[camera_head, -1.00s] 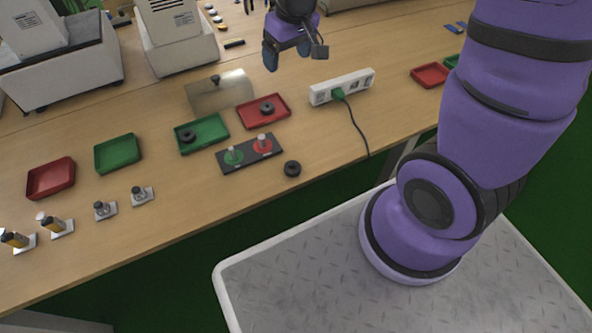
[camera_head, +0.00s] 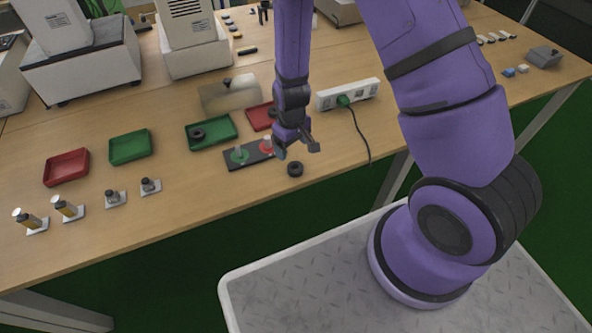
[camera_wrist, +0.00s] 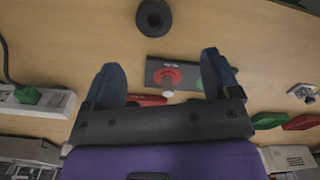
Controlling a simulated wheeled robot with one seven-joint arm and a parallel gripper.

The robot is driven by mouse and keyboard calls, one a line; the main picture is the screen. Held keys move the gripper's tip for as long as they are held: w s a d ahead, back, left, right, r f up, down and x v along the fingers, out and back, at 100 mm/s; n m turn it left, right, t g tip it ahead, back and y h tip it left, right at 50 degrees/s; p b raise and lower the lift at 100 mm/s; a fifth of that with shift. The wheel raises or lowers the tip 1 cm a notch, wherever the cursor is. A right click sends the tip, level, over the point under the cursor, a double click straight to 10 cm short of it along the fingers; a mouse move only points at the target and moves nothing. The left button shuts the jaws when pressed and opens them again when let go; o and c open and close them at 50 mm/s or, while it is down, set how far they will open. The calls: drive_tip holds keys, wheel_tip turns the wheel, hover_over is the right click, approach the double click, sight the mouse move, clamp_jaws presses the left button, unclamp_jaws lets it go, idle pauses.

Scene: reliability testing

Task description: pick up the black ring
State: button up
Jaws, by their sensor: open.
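A black ring (camera_head: 295,169) lies flat on the wooden table (camera_head: 190,190) close to its front edge. It also shows at the top of the wrist view (camera_wrist: 153,17). Another black ring (camera_head: 198,134) lies in a green tray (camera_head: 224,138). A third dark ring (camera_head: 272,113) is in a red tray (camera_head: 257,118), partly hidden by my arm. My gripper (camera_head: 297,149) is open and empty, with its fingers (camera_wrist: 161,70) spread. It is above the table, near the loose ring and beside the dark plate with green and red pegs.
The dark plate (camera_head: 235,165) carries a green and a red peg base. A white power strip (camera_head: 349,95) with a green plug and black cable is to the right. More trays (camera_head: 130,147) and small metal parts (camera_head: 115,198) are to the left. Bare table surrounds the loose ring.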

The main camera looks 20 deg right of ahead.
hover_over(294, 170)
drive_tip(key=f, duration=0.4)
drive_tip(key=shift+s+a+f, duration=0.25)
drive_tip(key=shift+a+f, duration=0.05)
drive_tip(key=shift+a, duration=0.05)
drive_tip(key=shift+w+d+f, duration=0.15)
drive_tip(key=shift+d+f, duration=0.05)
drive_tip(key=shift+f, duration=0.8)
drive_tip(key=shift+w+d+f, duration=0.1)
drive_tip(key=shift+d+f, duration=0.05)
drive_tip(key=shift+f, duration=1.5)
drive_tip(key=c, duration=1)
drive_tip(key=shift+r, duration=0.1)
